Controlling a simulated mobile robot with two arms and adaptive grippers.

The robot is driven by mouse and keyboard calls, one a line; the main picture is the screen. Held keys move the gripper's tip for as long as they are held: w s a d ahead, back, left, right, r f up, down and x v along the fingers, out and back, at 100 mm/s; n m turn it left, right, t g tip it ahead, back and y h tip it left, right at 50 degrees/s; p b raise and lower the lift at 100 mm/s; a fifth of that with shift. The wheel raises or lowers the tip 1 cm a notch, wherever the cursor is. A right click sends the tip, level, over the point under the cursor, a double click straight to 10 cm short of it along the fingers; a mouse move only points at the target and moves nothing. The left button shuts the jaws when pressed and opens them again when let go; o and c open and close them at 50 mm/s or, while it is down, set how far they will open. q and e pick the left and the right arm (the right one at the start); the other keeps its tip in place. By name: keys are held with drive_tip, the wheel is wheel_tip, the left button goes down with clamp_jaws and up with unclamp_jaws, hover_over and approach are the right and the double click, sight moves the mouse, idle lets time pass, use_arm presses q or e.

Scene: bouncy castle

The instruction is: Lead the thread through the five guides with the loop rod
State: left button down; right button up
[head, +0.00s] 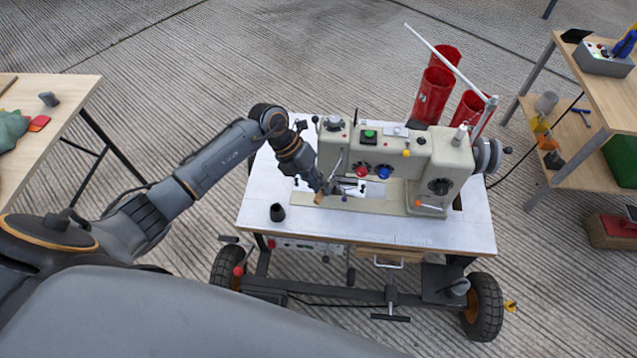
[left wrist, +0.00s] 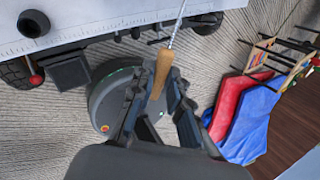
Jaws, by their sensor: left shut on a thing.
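My left gripper (head: 332,187) is beside the left end of the sewing machine (head: 400,160), above the white table top. In the left wrist view the left gripper (left wrist: 161,82) is shut on the wooden handle of the loop rod (left wrist: 163,68). The rod's thin metal shaft points up and away from the jaws, and its tip is out of that view. In the head view the handle (head: 319,198) shows as a small tan piece at the jaws. The thread and the separate guides are too small to tell. My right gripper is not in view.
The machine stands on a wheeled white table (head: 400,232). Red cylinders (head: 432,95) stand behind the machine.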

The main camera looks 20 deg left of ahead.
sight(316, 199)
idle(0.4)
use_arm(q)
drive_tip(key=shift+s+p, duration=0.3)
drive_tip(key=shift+s, duration=0.05)
drive_tip(key=shift+s+a+p, duration=0.15)
drive_tip(key=shift+s+p, duration=0.6)
drive_tip(key=shift+s, duration=0.5)
drive_tip(key=shift+s+f+p, duration=0.25)
drive_tip(key=shift+s+p, duration=0.1)
drive_tip(key=shift+s, duration=0.55)
